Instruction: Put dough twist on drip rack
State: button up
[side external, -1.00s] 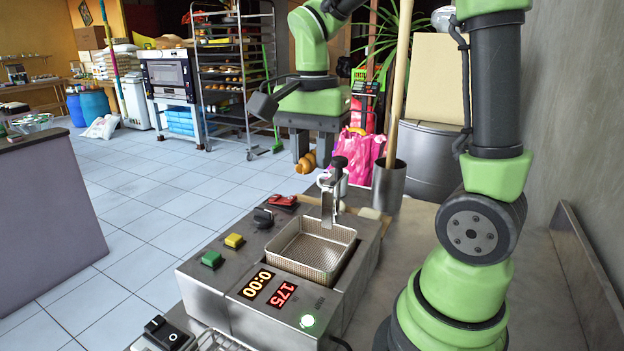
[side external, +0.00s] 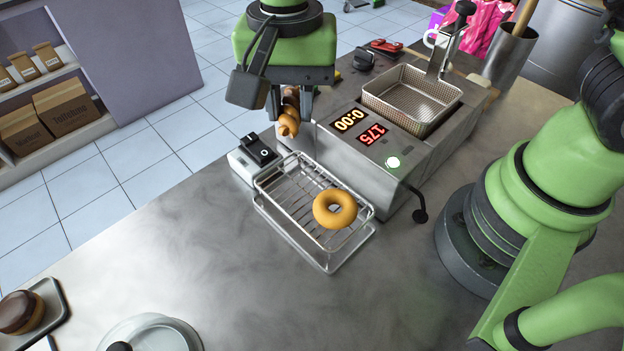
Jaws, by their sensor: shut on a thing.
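My gripper (side external: 290,108) points down and is shut on the brown dough twist (side external: 288,124), whose lower end hangs below the fingers. The twist's upper part is partly hidden between the fingers. It is in the air near the fryer's left front corner, above and behind the far end of the drip rack in the picture. The drip rack (side external: 296,222) is a wire rack over a metal tray on the counter. A golden ring doughnut (side external: 335,209) lies on its right part. The rack's left and far parts are bare.
The fryer (side external: 350,165) with its empty wire basket (side external: 412,98) stands right of the rack. A switch box (side external: 254,158) sits at the rack's far left corner.

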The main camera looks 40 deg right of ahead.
send_over(292, 178)
notch_tip(292, 178, down, 6)
jog(key=shift+s+r, duration=0.1)
jog(key=shift+r, duration=0.05)
jog(key=shift+f, duration=2.35)
jog(key=shift+f, duration=0.1)
jog(key=o, duration=0.7)
jog(key=shift+o, duration=0.2)
